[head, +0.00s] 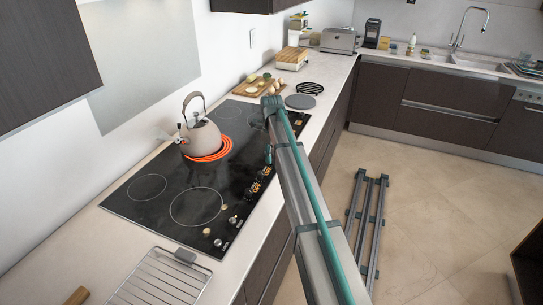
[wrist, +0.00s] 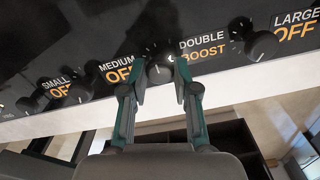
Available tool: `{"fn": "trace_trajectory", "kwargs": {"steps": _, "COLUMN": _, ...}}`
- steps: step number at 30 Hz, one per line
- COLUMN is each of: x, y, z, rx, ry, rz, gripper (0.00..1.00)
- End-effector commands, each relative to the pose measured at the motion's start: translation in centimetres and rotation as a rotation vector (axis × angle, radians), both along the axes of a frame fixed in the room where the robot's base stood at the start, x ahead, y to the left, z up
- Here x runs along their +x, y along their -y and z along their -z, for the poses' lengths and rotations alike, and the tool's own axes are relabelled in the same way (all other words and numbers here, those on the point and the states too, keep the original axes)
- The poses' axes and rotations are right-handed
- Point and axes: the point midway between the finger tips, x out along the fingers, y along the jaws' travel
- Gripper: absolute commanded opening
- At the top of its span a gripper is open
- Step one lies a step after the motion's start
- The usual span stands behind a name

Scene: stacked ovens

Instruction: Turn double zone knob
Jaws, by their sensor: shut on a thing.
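The double zone knob (wrist: 158,71) is a dark round knob on the cooktop's front edge in the wrist view. The label to its right reads DOUBLE BOOST. My gripper (wrist: 160,68) has its two teal fingers on either side of this knob and is shut on it. The small zone knob (wrist: 26,104) and medium zone knob (wrist: 80,92) are to the left, and the large zone knob (wrist: 262,46) is to the right; their labels read OFF. In the head view my arm hides much of the gripper and knob area.
The black cooktop (head: 150,215) has a kettle (head: 200,138) on a glowing orange ring (head: 210,152). A wire rack (head: 160,280) lies on the near counter. A board with food (head: 255,87) and a grey round plate (head: 300,101) lie beyond the cooktop.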

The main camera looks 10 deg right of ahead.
Motion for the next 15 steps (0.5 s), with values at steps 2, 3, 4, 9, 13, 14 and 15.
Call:
{"fn": "trace_trajectory", "kwargs": {"steps": 2, "x": -0.01, "y": -0.02, "z": -0.02, "rx": 0.001, "ry": -0.001, "rz": -0.010, "gripper": 0.00}}
{"fn": "trace_trajectory", "kwargs": {"steps": 3, "x": -0.01, "y": -0.03, "z": -0.02, "rx": 0.001, "ry": -0.001, "rz": -0.017, "gripper": 0.00}}
{"fn": "trace_trajectory", "kwargs": {"steps": 4, "x": -0.01, "y": -0.03, "z": -0.03, "rx": 0.001, "ry": -0.001, "rz": -0.025, "gripper": 0.00}}
{"fn": "trace_trajectory", "kwargs": {"steps": 9, "x": 0.02, "y": -0.03, "z": -0.03, "rx": 0.001, "ry": -0.001, "rz": -0.099, "gripper": 0.00}}
{"fn": "trace_trajectory", "kwargs": {"steps": 13, "x": 0.03, "y": -0.03, "z": -0.04, "rx": 0.001, "ry": -0.001, "rz": -0.187, "gripper": 0.00}}
{"fn": "trace_trajectory", "kwargs": {"steps": 14, "x": 0.03, "y": -0.03, "z": -0.04, "rx": 0.001, "ry": -0.001, "rz": -0.212, "gripper": 0.00}}
{"fn": "trace_trajectory", "kwargs": {"steps": 15, "x": 0.03, "y": -0.03, "z": -0.04, "rx": 0.001, "ry": -0.001, "rz": -0.245, "gripper": 0.00}}
